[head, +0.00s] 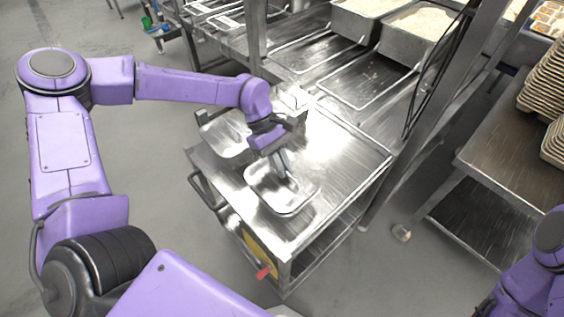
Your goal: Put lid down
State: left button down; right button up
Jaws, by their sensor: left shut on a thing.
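My left gripper (283,170) points down over the steel cart (345,160). It is shut on the lid (290,203), a shiny rectangular metal piece with rounded corners, near the cart's front edge. The fingertips meet the lid around its middle; the exact grip is hard to make out. The lid looks level and at or very close to the cart top; I cannot tell if it touches. Another shiny metal pan or lid (222,136) lies behind and to the left, partly hidden by my left gripper. My right gripper is not in view; only part of my right arm shows at bottom right.
A steel counter behind has rice-filled pans (418,22) and rectangular openings. A metal post (415,100) stands right of the cart. Stacked trays (545,80) sit on a steel table (500,160) at right. The cart's right side is clear.

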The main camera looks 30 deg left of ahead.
pick_arm(q)
jog(key=shift+f+b, duration=0.55)
jog(key=shift+f, duration=0.05)
jog(key=c, duration=1.2)
grip_release()
jog(key=shift+r, duration=0.15)
jog(key=shift+r+p, duration=0.55)
jog(key=shift+p, duration=0.05)
jog(key=shift+b+v, duration=1.25)
jog(key=shift+v, duration=4.75)
